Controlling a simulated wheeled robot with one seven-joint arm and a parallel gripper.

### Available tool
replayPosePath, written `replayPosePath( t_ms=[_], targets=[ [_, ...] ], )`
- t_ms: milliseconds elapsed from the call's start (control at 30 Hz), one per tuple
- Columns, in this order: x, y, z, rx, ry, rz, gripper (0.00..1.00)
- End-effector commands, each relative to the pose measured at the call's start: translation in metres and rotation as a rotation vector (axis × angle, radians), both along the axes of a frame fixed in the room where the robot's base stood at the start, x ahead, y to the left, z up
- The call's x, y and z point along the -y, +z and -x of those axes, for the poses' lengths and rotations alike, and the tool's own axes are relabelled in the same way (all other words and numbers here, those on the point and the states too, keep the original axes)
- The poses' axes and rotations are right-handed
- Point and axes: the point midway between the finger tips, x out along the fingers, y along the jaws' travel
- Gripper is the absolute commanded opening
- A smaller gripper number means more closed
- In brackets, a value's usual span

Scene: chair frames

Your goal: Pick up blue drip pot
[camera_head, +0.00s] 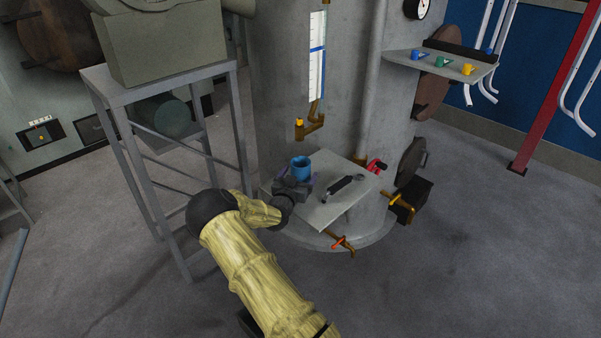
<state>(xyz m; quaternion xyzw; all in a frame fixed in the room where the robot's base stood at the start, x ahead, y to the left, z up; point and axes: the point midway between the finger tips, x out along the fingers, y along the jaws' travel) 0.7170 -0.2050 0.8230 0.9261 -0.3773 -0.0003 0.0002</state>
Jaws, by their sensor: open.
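A blue pot (301,167), which looks like the blue drip pot, stands upright at the left back of a small grey table (325,206) by the concrete column. My gripper (296,184) is a dark shape just in front of the pot, at about its base height. It hides the pot's lower part. The jaws are open. I cannot tell whether they touch the pot or lie around it.
A dark tool (342,187) lies on the table right of the pot. Orange-handled valves (343,244) and a red fitting (377,166) sit at the table's edges. A metal stand (165,160) rises at left. A shelf (405,59) holds several small coloured cups.

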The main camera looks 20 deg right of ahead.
Motion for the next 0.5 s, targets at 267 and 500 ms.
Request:
replayPosePath(
  t_ms=[267,500],
  targets=[
    [-0.0004,0.0001,0.0001,0.001,0.0,-0.001,0.8],
    [-0.0004,0.0001,0.0001,0.001,0.0,-0.001,0.33]
  ],
)
